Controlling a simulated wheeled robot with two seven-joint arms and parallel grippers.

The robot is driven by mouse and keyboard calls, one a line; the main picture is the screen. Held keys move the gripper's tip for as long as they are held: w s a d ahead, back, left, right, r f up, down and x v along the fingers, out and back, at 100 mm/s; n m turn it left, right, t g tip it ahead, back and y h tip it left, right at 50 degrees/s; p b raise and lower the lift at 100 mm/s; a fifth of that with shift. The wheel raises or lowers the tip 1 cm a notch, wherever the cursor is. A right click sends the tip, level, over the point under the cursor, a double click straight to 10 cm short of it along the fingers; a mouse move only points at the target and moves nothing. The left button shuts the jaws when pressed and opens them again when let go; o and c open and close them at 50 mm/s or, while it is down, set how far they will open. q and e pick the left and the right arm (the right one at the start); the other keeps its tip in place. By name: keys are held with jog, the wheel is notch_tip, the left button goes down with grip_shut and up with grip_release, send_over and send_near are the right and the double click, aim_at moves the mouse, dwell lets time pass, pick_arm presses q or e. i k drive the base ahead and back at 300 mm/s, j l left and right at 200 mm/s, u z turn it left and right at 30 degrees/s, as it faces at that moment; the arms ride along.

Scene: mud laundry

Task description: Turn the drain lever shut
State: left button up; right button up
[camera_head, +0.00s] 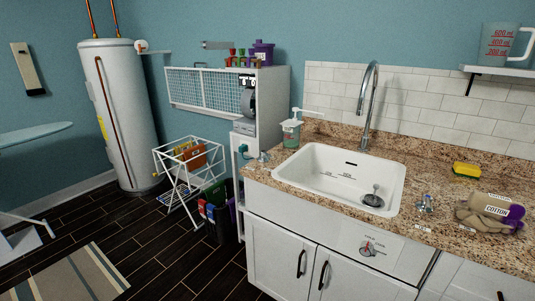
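A small lever or knob with red and grey parts (368,247) sits on the white front panel below the sink; I take it to be the drain lever. Small markings surround it, too small to read, so I cannot tell its setting. The white sink (318,184) is set into the speckled counter. A dark round drain fitting with an upright stem (373,199) is at the right of its basin. Neither of my grippers is in view.
A tall curved faucet (368,100) stands behind the sink. A soap dispenser (291,130), yellow sponge (466,170) and bundle labelled cotton (490,208) are on the counter. Cabinet doors (290,265) have dark handles. A white drying rack (188,168) stands on the floor at left.

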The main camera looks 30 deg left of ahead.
aim_at(262, 153)
jog(key=i+j, duration=0.3)
jog(key=j, duration=0.15)
jog(key=i+j, duration=0.3)
jog(key=j, duration=0.15)
jog(key=u, duration=0.05)
